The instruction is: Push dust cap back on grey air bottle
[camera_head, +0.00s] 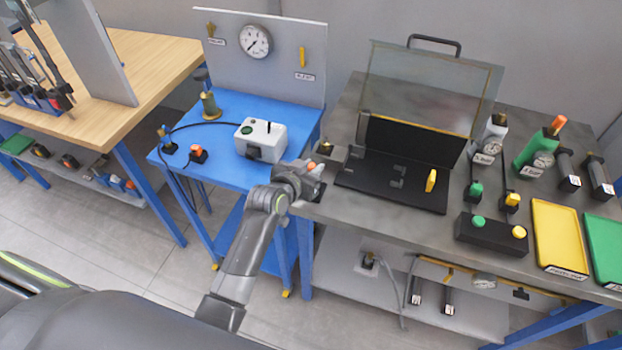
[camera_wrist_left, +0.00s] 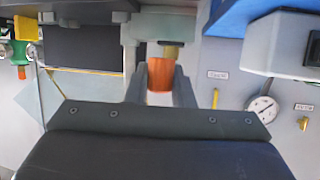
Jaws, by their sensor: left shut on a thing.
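The grey air bottle (camera_head: 490,139) stands upright at the back of the dark bench, right of the open black case. Its top shows a dark fitting and no orange cap. The green bottle (camera_head: 537,151) beside the grey one has an orange cap on top. My right gripper is not in view.
The open case (camera_head: 395,183) with its raised clear lid lies between my left gripper and the bottles. A black button box (camera_head: 490,236), yellow tray (camera_head: 558,236) and green tray (camera_head: 603,245) fill the bench's right front. The blue table (camera_head: 222,178) carries a white box (camera_head: 261,139).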

